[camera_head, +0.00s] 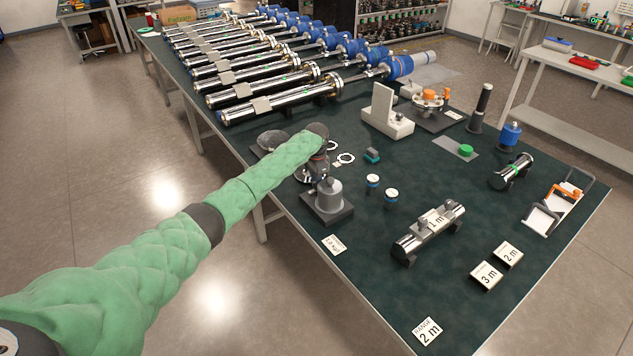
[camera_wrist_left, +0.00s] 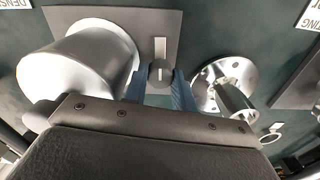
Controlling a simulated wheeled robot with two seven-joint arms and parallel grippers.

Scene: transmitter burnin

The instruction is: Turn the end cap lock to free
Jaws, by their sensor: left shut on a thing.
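In the left wrist view a small dark round knob (camera_wrist_left: 160,71) with a pale line across it sits between the blue fingers of my left gripper (camera_wrist_left: 161,88), which is shut on it. This knob appears to be the end cap lock. A light upright bar (camera_wrist_left: 160,48) lies just beyond it on a grey base plate (camera_wrist_left: 120,17). A large silver cylinder (camera_wrist_left: 75,65) stands left of the knob. In the head view my left gripper (camera_head: 317,172) is behind the silver cylinder (camera_head: 328,190) on its dark base (camera_head: 330,212); the knob cannot be made out there.
A silver flanged part (camera_wrist_left: 238,92) is close right of my fingers. Two small blue-and-white capped parts (camera_head: 373,183) and a "1 m" tube (camera_head: 430,230) stand on the dark green table. Long metal tubes (camera_head: 265,100) fill its far left. The front right has bare patches.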

